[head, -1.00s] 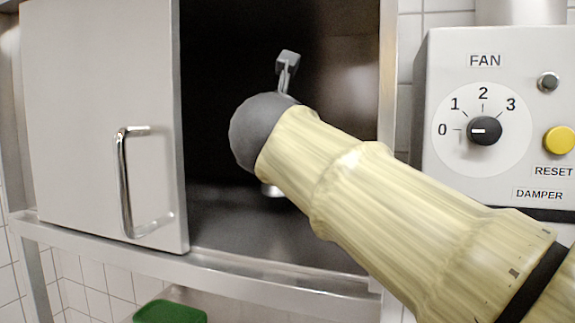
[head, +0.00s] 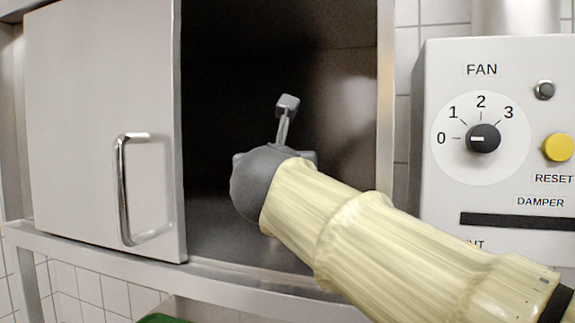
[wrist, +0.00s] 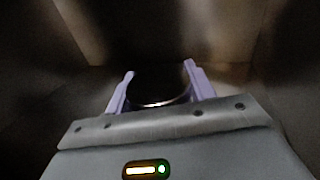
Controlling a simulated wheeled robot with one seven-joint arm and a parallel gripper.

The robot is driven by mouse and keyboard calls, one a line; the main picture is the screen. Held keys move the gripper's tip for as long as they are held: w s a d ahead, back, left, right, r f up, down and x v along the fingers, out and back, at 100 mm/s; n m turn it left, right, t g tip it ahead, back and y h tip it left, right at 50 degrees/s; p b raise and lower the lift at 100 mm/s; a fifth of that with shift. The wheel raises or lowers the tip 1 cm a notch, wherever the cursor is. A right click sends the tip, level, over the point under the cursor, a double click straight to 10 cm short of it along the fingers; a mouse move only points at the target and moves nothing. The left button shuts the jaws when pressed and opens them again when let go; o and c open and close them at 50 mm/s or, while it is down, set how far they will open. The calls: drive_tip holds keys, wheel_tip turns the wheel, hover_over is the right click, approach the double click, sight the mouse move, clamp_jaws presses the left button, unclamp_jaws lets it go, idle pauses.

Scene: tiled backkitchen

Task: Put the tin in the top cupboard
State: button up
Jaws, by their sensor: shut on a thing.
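The top cupboard (head: 340,60) is open on its right half, and its dark inside shows in the head view. My arm reaches into this opening, with the grey wrist low in front of the dark inside. In the wrist view my gripper (wrist: 159,70) has its two pale purple fingers on either side of a dark round tin (wrist: 158,90) with a shiny near rim. The gripper is shut on the tin. In the head view the tin and fingers are hidden behind my wrist. I cannot tell whether the tin touches the cupboard floor.
A pale door (head: 85,120) with a metal handle (head: 125,190) covers the left half of the cupboard. A metal frame edge (head: 385,100) bounds the opening on the right. A fan control box (head: 440,80) is right of it. A green thing (head: 165,318) shows below.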

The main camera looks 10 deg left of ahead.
drive_tip(key=o, duration=1.2)
drive_tip(key=shift+o, duration=0.2)
drive_tip(key=b+v, duration=0.4)
drive_tip(key=v, duration=0.8)
drive_tip(key=shift+b, duration=0.3)
